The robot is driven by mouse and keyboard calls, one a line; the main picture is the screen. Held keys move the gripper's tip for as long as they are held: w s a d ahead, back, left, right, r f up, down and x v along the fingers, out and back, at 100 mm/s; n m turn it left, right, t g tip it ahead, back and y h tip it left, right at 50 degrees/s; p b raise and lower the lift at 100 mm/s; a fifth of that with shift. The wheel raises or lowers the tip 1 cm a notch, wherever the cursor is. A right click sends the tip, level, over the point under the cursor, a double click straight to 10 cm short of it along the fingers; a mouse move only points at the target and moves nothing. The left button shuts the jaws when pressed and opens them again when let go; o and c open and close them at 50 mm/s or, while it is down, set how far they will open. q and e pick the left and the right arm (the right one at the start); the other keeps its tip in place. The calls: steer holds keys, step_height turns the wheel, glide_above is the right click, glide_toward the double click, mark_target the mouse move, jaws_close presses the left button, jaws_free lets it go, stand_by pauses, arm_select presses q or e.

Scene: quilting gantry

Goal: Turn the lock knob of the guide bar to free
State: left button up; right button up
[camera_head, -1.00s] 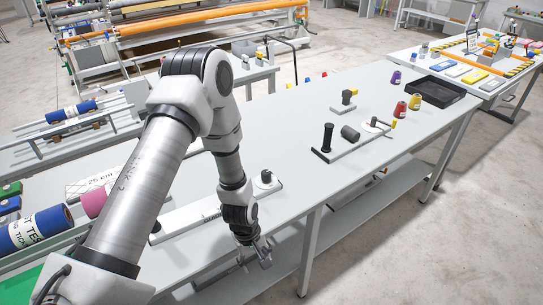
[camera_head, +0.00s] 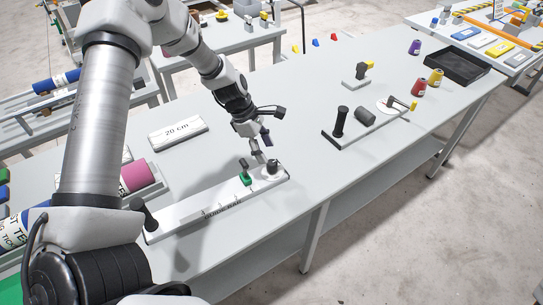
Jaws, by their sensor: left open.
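The guide bar (camera_head: 205,210) is a long white bar with a scale and lettering, lying at a slant on the grey table. A dark round knob (camera_head: 272,168) stands at its right end. A small green piece (camera_head: 245,180) with a dark upright part sits on the bar just left of the knob. A black handle stands at the bar's left end, partly behind my arm. My left gripper (camera_head: 263,146) is open and empty, pointing down just above and left of the knob. Whether a fingertip touches anything is hard to tell. My right gripper is not in view.
A white "20 cm" block (camera_head: 178,132) lies behind the bar. A pink roll (camera_head: 138,175) is at the left. A fixture with a black post (camera_head: 340,121), coloured spools and a black tray (camera_head: 457,66) stand to the right. The table between bar and fixture is clear.

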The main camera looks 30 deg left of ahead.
mark_target(272, 163)
arm_select(q)
steer(key=x, duration=0.2)
steer(key=b+x, duration=0.1)
steer(key=x, duration=0.2)
steer(key=shift+s+d+r, duration=0.15)
steer(key=shift+s+d, duration=0.05)
steer(key=shift+d, duration=0.05)
steer(key=shift+w+f, duration=0.25)
steer(key=shift+f, duration=0.25)
steer(key=shift+s+r, duration=0.1)
steer(key=shift+c, duration=0.3)
jaws_close()
